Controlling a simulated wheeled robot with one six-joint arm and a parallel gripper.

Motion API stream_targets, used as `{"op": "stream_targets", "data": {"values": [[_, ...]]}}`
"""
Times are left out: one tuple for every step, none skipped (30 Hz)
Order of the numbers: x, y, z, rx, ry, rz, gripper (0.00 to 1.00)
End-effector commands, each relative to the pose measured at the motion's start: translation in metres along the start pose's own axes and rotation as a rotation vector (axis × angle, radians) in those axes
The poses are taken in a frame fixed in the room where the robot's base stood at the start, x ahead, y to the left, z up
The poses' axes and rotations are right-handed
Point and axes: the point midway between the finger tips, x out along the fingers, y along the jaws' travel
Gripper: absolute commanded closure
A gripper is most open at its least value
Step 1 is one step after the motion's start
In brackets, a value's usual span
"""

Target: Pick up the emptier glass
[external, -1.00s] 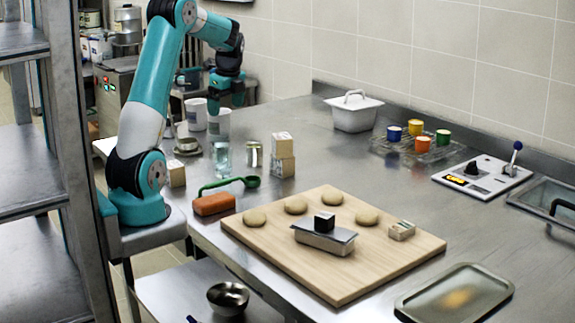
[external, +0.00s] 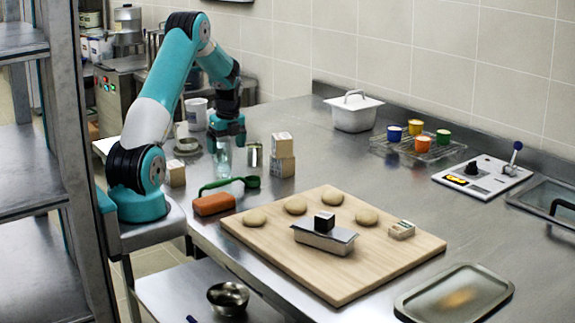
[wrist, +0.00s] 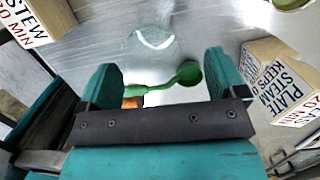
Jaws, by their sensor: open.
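A clear glass (external: 222,157) stands on the steel counter, directly below my gripper (external: 226,140) in the external view. In the wrist view, a faint see-through shape that looks like the glass (wrist: 155,38) shows beyond the gap between my fingers (wrist: 160,70). My gripper is open and empty, with its fingers at about the height of the glass's top. I cannot make out a level inside the glass. A second clear glass cannot be made out in these frames.
A green ladle (external: 236,184) and an orange block (external: 214,204) lie in front. A white cup (external: 196,114) is behind. A dough board (external: 335,250) fills the front; the counter's middle is clear.

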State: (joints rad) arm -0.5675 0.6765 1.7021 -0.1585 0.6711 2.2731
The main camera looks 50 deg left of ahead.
Motion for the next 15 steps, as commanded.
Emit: {"op": "stream_targets", "data": {"values": [[0.004, 0.002, 0.001, -0.001, 0.002, 0.003, 0.10], [0.008, 0.002, 0.002, -0.001, 0.002, 0.003, 0.10], [0.013, 0.004, 0.003, -0.002, 0.003, 0.005, 0.10], [0.018, 0.005, 0.004, -0.002, 0.003, 0.005, 0.10], [0.022, 0.006, 0.005, -0.002, 0.004, 0.005, 0.10], [0.028, 0.007, 0.006, -0.001, 0.004, 0.005, 0.10], [0.034, 0.007, 0.006, 0.000, 0.004, 0.004, 0.10], [0.038, 0.007, 0.006, 0.000, 0.004, 0.004, 0.10], [0.043, 0.006, 0.006, 0.000, 0.003, 0.003, 0.10], [0.046, 0.006, 0.006, 0.000, 0.002, 0.002, 0.10], [0.048, 0.006, 0.006, 0.000, 0.002, 0.002, 0.10], [0.050, 0.006, 0.006, 0.000, 0.002, 0.001, 0.10], [0.051, 0.006, 0.006, 0.000, 0.002, 0.001, 0.10], [0.051, 0.006, 0.006, -0.001, 0.001, 0.001, 0.10], [0.051, 0.006, 0.006, -0.001, 0.001, 0.000, 0.10]]}}
